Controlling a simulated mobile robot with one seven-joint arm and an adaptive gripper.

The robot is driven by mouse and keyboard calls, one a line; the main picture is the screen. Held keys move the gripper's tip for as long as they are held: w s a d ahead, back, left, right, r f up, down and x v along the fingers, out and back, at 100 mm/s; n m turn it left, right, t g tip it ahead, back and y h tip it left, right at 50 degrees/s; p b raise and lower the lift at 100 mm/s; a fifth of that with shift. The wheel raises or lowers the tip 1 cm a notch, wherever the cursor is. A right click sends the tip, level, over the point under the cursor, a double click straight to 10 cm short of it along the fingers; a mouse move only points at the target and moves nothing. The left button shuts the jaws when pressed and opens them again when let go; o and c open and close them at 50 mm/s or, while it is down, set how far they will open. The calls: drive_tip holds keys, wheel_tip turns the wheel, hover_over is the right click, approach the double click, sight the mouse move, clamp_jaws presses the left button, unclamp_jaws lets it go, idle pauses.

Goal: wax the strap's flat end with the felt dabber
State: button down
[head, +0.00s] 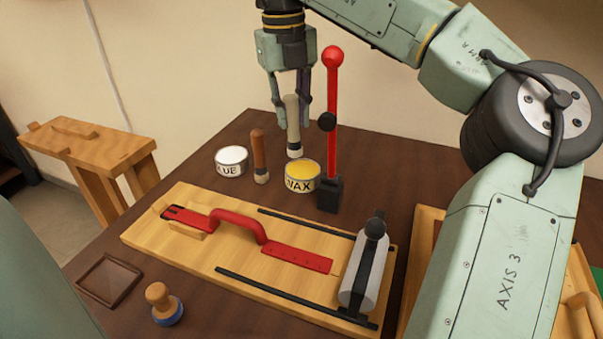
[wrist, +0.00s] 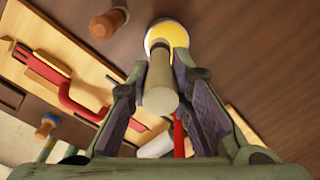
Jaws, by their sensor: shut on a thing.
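My gripper (head: 292,122) is shut on the pale handle of a dabber (head: 292,108), which hangs upright with its whitish tip downward. The tip is close to the back of the tin marked WAX (head: 302,178), which is open and filled with yellow; I cannot tell whether they touch. In the wrist view the pale handle (wrist: 160,92) lies between the fingers, and the yellow wax (wrist: 168,36) shows beyond it. The red strap (head: 290,258) lies on a wooden board (head: 215,262), with a raised hump and a flat, holed end at right.
A second dabber with a brown handle (head: 258,150) stands beside a white-filled tin (head: 231,160). A red-knobbed lever post (head: 332,130) rises right of the wax. A grey roller (head: 360,270) stands at the board's right. A stamp (head: 163,303) and brown tray (head: 107,283) lie front left.

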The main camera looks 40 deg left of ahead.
idle(0.4)
drive_tip(key=shift+w+d+f+g, duration=0.15)
drive_tip(key=shift+w+d+f, duration=0.2)
drive_tip(key=shift+f, duration=0.3)
drive_tip(key=shift+w+d+f+g, duration=0.15)
drive_tip(key=shift+w+d+f, duration=0.2)
drive_tip(key=shift+f, duration=0.25)
drive_tip(key=shift+f, duration=0.6)
idle(2.0)
wheel_tip(320, 180, up, 7)
drive_tip(key=p, duration=0.7)
idle(0.6)
